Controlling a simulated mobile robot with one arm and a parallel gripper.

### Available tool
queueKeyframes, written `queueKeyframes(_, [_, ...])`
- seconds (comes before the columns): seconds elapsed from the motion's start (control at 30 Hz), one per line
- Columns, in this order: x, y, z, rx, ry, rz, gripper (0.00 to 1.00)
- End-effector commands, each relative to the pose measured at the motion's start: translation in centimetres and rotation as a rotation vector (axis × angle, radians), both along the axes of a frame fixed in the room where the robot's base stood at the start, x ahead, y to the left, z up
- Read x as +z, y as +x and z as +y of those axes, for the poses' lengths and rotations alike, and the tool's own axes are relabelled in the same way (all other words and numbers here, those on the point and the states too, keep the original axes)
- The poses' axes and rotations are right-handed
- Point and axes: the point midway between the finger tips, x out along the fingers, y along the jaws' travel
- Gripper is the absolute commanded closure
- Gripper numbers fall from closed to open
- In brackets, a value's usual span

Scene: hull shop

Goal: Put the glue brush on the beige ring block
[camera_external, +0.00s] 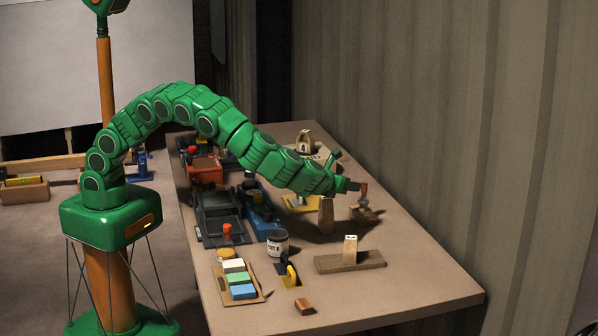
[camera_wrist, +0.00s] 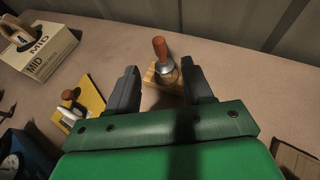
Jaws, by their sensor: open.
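What looks like the glue brush stands upright, with a red-brown handle (camera_external: 364,188) above a metal collar and a small wooden base (camera_external: 368,215). In the wrist view its handle (camera_wrist: 160,47) shows between and beyond my fingertips. My gripper (camera_external: 352,185) is open beside the handle at the table's far right side; in the wrist view my gripper (camera_wrist: 160,78) has its two dark fingers apart with nothing clasped. I cannot tell for sure which piece is the beige ring block; a beige upright block (camera_external: 350,249) stands on a brown board (camera_external: 365,262).
A tapered wooden block (camera_external: 326,215) stands under my arm. A labelled carton (camera_wrist: 40,55) and a yellow mat (camera_wrist: 90,93) lie to the left in the wrist view. The right front tabletop is clear.

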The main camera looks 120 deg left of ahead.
Motion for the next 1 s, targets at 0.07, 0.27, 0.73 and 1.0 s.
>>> queueKeyframes(0.07, [0.1, -0.1, -0.2, 0.000, 0.000, 0.000, 0.49])
queueKeyframes(0.27, [0.2, -0.2, -0.2, 0.003, -0.002, -0.003, 0.49])
queueKeyframes(0.73, [6.2, -8.9, -0.1, 0.238, -0.125, -0.186, 0.49])
queueKeyframes(1.0, [9.3, -15.8, -1.2, 0.416, -0.225, -0.321, 0.49])
